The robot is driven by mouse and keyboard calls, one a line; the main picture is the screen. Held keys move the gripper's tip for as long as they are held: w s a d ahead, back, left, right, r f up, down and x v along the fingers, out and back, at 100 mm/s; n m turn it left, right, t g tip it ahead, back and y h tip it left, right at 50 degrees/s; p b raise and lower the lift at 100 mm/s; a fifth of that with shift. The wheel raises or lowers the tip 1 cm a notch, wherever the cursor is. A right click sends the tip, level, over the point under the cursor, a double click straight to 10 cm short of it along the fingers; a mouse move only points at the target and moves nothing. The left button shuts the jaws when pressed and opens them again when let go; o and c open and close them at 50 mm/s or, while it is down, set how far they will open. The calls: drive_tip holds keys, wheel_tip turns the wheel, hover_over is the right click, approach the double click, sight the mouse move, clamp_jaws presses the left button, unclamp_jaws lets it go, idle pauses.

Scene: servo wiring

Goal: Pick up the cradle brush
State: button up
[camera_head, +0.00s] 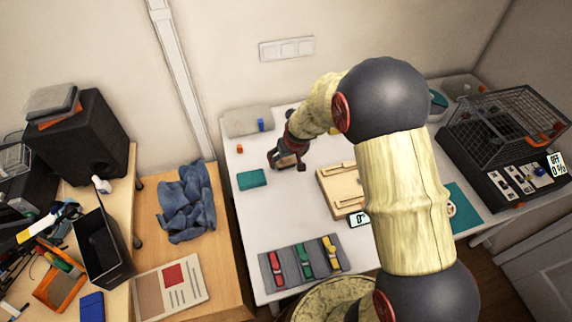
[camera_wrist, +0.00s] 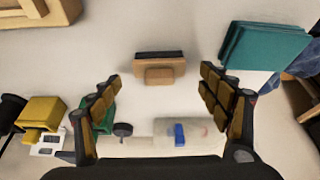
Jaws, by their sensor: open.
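The cradle brush (camera_wrist: 160,68) is a small wooden block with a dark strip along one long side. In the wrist view it lies on the white table, between and slightly beyond my fingertips. My gripper (camera_wrist: 162,80) is open, with one finger on each side of the brush and clear gaps to both. Nothing is held. In the head view my gripper (camera_head: 284,158) is low over the back left of the table, and a brown part of the brush shows by the fingers, mostly hidden.
A teal block (camera_wrist: 265,47) lies close to the right finger; it also shows in the head view (camera_head: 251,178). A wooden tray (camera_head: 332,181) is right of my gripper. A grey pad with a blue piece (camera_head: 261,125) is behind. A mat with coloured tools (camera_head: 319,249) lies in front.

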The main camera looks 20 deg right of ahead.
sight(287, 158)
drive_tip(key=x, duration=0.3)
drive_tip(key=shift+b, duration=0.3)
drive_tip(key=shift+r, duration=0.1)
drive_tip(key=c, duration=1.1)
drive_tip(key=shift+c, duration=0.7)
